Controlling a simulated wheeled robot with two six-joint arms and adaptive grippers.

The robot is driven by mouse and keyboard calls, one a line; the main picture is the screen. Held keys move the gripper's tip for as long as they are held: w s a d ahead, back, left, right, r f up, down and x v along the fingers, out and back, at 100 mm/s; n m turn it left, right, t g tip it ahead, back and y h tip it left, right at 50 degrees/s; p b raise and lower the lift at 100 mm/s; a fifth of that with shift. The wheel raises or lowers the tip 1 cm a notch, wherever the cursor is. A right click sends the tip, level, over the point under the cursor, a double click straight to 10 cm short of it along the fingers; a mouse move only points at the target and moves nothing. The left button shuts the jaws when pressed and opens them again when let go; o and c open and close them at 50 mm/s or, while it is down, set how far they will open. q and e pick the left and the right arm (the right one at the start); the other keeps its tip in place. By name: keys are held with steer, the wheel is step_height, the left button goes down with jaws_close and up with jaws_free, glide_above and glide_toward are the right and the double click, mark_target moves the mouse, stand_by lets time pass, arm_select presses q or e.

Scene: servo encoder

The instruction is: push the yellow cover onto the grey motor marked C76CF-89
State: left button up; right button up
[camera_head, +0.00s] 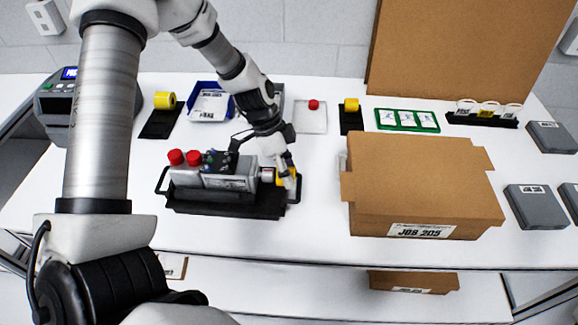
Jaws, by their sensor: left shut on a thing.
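The grey motor (228,179) lies in a black tray (225,210) at the front of the table, left of the middle. Its label is too small to read with certainty. A yellow cover (287,181) is at the motor's right end, near the shaft. My left gripper (287,172) is shut on the yellow cover at that end and partly hides it. I cannot tell whether cover and motor touch. My right gripper is not in view.
A cardboard box (420,182) stands right of the tray. Behind are two yellow pieces (165,100) (351,104), a blue bin (207,104) and a green-framed card holder (407,120). Grey cases (537,206) lie at the right. Table space between tray and box is clear.

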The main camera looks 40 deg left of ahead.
mark_target(270, 170)
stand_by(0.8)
arm_select(q)
steer(key=shift+s+a, duration=0.45)
steer(key=shift+a, duration=0.25)
stand_by(1.8)
steer(key=shift+s+a+p, duration=0.35)
steer(key=shift+a+p, duration=0.25)
steer(key=shift+p, duration=0.3)
steer(key=shift+s+a+p, duration=0.35)
steer(key=shift+a+p, duration=0.2)
steer(key=shift+p, duration=0.3)
stand_by(1.6)
steer(key=o, duration=0.8)
steer(key=v, duration=1.2)
